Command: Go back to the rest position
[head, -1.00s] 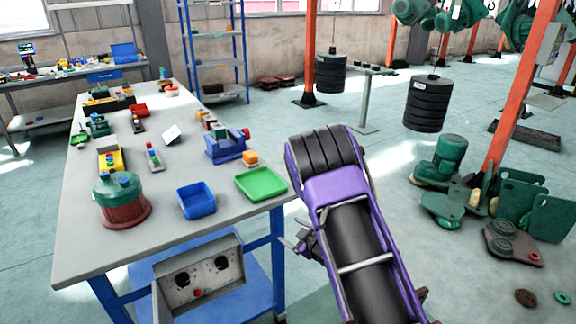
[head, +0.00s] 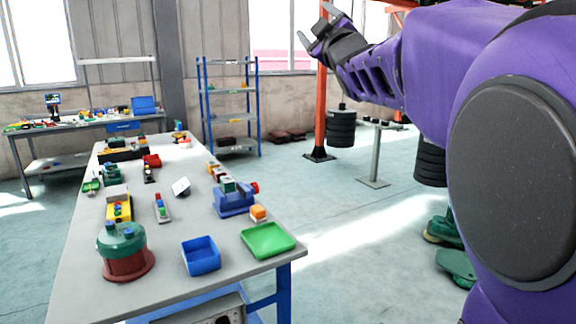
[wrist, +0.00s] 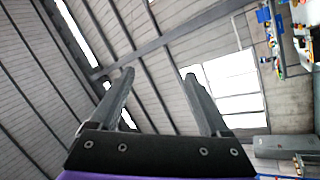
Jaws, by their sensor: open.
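My gripper (head: 320,27) is raised high at the top of the head view, well above the workbench and to its right. Its two fingers are spread apart with nothing between them. In the wrist view the open fingers (wrist: 158,85) point toward the ceiling and windows, and the gap between them is empty. My purple arm fills the right side of the head view and hides part of the floor and the parts there.
The workbench (head: 200,290) on the left carries a blue bin (head: 201,256), a green tray (head: 268,240), a green-and-red round part (head: 124,252) and a blue vise (head: 234,200). A shelf rack (head: 230,110) and a metal post (head: 375,155) stand behind.

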